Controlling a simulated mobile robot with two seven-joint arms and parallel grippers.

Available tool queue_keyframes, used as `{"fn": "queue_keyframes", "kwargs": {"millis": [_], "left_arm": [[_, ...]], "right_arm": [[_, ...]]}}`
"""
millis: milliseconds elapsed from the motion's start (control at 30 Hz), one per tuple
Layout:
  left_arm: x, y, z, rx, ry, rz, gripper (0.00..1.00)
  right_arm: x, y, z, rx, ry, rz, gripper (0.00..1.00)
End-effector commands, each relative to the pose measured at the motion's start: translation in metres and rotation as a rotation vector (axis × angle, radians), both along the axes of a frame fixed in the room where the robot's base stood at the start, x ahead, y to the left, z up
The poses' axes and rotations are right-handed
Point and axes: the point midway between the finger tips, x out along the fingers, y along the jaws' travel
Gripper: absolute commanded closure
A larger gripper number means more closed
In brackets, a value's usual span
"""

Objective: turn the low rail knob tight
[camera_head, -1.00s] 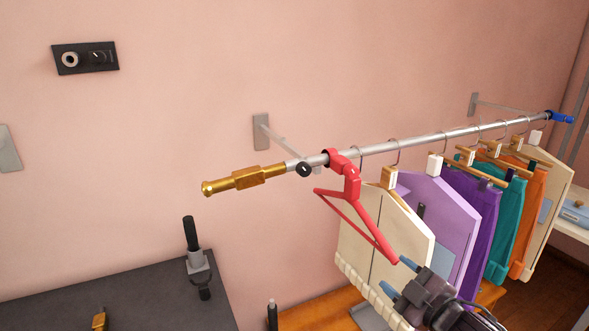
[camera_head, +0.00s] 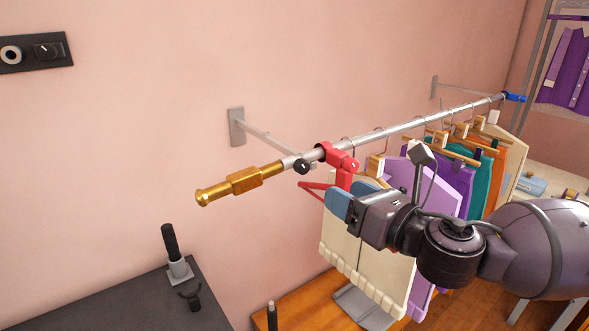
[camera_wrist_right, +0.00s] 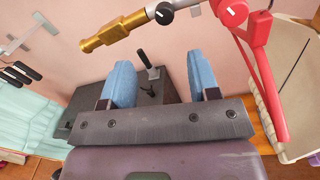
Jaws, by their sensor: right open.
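The black round knob (camera_head: 303,166) sits at the near end of the low rail (camera_head: 400,130), between the brass end piece and a red clamp-like piece. In the right wrist view the knob (camera_wrist_right: 165,13) shows a white mark on its face. My right gripper (camera_head: 349,197) is open and empty, its blue fingers below and to the right of the knob, in front of the cream garment. In the right wrist view the open fingers (camera_wrist_right: 160,70) point up the picture, with the knob beyond them, apart. My left gripper is not in view.
A red hanger (camera_wrist_right: 262,75) hangs close beside the gripper. The brass end piece (camera_head: 238,182) sticks out left. Garments (camera_head: 440,180) hang along the rail to the right. A dark table (camera_head: 110,305) with a black-handled tool (camera_head: 172,250) stands lower left.

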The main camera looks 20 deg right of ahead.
Motion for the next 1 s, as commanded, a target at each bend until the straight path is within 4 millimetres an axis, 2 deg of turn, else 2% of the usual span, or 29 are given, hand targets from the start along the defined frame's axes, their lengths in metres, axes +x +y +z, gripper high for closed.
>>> {"fn": "queue_keyframes", "kwargs": {"millis": [200, 733, 800, 1000], "left_arm": [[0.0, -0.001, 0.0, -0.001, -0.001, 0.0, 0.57], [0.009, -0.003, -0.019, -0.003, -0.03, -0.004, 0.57], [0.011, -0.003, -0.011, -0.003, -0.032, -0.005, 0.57], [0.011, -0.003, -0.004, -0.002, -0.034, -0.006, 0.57]], "right_arm": [[0.002, -0.003, 0.0, -0.112, -0.05, -0.018, 0.44], [0.028, 0.008, -0.003, -0.117, -0.053, -0.016, 0.44], [0.04, 0.013, 0.001, -0.112, -0.051, -0.017, 0.44], [0.071, 0.026, 0.002, -0.113, -0.052, -0.016, 0.44]]}}
